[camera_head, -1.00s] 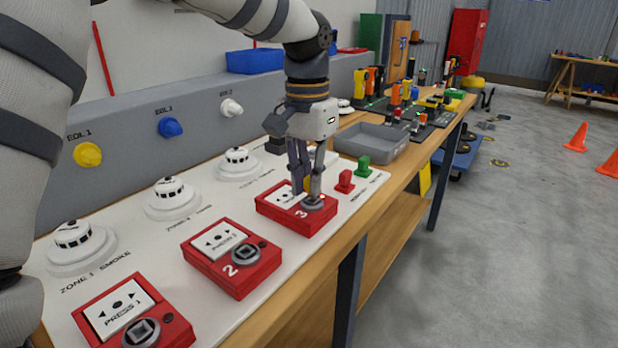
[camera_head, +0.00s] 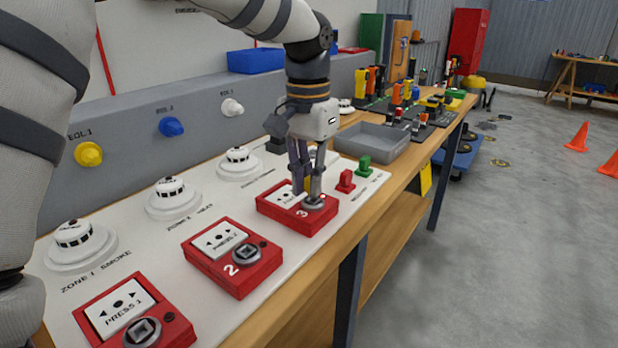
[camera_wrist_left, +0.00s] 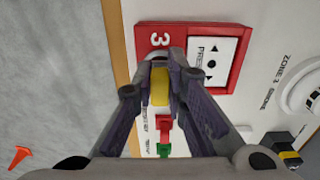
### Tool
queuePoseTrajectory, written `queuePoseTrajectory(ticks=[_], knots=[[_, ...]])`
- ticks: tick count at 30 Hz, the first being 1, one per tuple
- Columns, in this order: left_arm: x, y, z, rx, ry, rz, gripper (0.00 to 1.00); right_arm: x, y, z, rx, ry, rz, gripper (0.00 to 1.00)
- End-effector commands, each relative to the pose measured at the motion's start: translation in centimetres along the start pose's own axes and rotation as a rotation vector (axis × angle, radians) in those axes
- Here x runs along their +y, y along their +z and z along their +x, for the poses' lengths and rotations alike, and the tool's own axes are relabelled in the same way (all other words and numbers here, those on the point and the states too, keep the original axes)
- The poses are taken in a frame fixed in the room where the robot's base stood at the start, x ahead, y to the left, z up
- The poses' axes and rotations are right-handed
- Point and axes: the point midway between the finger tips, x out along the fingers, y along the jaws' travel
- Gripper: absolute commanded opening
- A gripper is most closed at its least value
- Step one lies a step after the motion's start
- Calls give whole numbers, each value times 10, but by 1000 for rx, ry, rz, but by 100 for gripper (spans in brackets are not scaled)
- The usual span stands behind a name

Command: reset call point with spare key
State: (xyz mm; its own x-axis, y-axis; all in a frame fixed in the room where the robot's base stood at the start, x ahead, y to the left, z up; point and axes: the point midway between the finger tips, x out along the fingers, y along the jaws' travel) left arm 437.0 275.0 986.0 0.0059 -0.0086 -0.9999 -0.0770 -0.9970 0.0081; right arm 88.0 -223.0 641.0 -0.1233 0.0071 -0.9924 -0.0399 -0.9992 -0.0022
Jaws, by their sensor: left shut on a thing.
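Red call point 3 (camera_head: 283,215) sits on the white panel, with a round grey key socket at its right end. My left gripper (camera_head: 307,193) points down over that socket, shut on a yellow key (camera_wrist_left: 160,88). The key's lower end is hidden by the fingers, so I cannot tell how deep it sits. Call point 3 also shows in the left wrist view (camera_wrist_left: 222,82). Call point 2 (camera_head: 215,267) and call point 1 (camera_head: 98,318) stand nearer on the panel, their sockets empty. My right gripper is not in view.
A red block (camera_head: 345,182) and a green block (camera_head: 364,166) stand just beyond call point 3. A grey tray (camera_head: 372,143) lies behind them. White smoke detectors (camera_head: 172,198) line the panel's back. The bench's front edge drops to open floor.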

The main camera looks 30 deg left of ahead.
Motion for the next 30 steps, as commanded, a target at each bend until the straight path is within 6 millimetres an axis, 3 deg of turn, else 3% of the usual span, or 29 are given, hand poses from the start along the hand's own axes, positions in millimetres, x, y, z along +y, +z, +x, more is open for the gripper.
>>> queuePoseTrajectory(ticks=[30], knots=[[0,0,14,-1,0,0,0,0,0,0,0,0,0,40]])
